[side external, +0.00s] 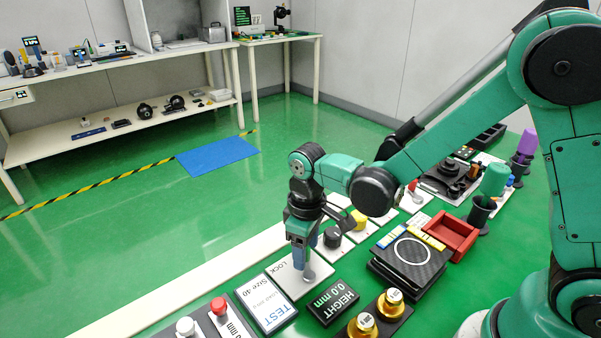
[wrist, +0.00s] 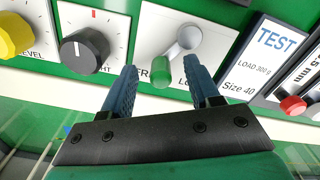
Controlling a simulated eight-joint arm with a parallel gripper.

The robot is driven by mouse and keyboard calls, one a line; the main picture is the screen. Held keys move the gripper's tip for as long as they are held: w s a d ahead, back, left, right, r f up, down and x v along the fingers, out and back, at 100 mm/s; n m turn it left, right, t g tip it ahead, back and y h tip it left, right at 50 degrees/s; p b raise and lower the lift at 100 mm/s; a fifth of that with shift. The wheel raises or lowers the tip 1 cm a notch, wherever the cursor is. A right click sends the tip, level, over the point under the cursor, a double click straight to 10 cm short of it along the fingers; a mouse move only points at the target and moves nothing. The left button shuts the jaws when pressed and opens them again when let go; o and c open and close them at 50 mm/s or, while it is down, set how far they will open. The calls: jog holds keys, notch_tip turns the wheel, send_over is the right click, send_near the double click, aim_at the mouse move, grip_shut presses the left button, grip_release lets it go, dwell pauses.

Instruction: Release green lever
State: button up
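The green lever (wrist: 163,78) shows in the wrist view on a pale panel (wrist: 158,22). Its green end hangs from a grey round pivot (wrist: 189,36) and tilts toward the side lettered "FR", away from the "LO" lettering. My gripper (wrist: 165,75) is open, with one blue finger on each side of the green end; I cannot tell whether either touches it. In the side external view my gripper (side external: 302,245) points down over the panel (side external: 283,276) marked LOCK. There the fingers hide most of the lever, and its metal pivot shows beside them.
A black knob (wrist: 84,50) and a yellow knob (wrist: 14,36) sit to one side of the lever. A black platform (side external: 408,258) and a red tray (side external: 452,236) lie to the right.

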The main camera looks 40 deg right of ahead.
jog(key=shift+r, duration=2.8)
jog(key=shift+d+r, duration=0.1)
jog(key=s+d+r+m+t, duration=0.5)
jog(key=d+r+t, duration=0.1)
jog(key=t, duration=0.1)
jog(key=shift+d, duration=0.4)
